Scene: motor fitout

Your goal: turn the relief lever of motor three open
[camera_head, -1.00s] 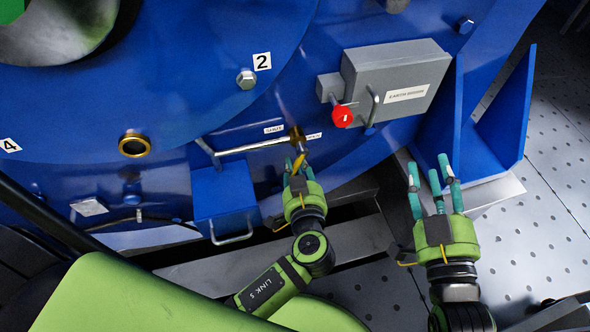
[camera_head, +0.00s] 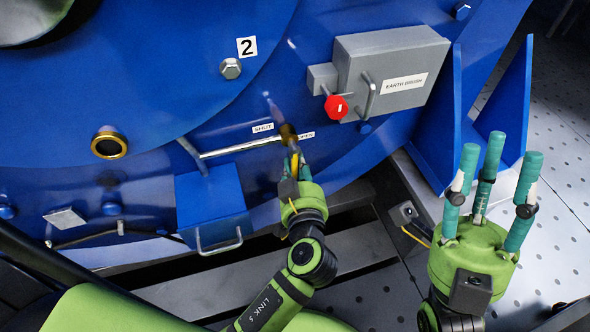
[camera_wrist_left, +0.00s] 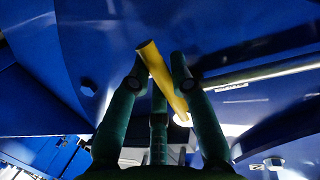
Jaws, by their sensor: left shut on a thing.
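The relief lever (camera_head: 295,160) is a yellow bar below a brass valve fitting (camera_head: 288,133) on the blue motor casing. The fitting sits between a SHUT label (camera_head: 262,127) on its left and an OPEN label (camera_head: 306,135) on its right. The lever hangs roughly downward from it. My left gripper (camera_head: 296,166) is shut on the lever from below. In the left wrist view, the yellow bar (camera_wrist_left: 160,75) runs diagonally between the dark fingers. My right gripper (camera_head: 490,180) is open and empty at the lower right, fingers pointing up.
A grey EARTH BRUSH box (camera_head: 392,72) with a red knob (camera_head: 336,107) is up and right of the lever. A blue box (camera_head: 210,208) with a wire handle is to the left. A blue bracket (camera_head: 440,130) stands between the casing and perforated floor.

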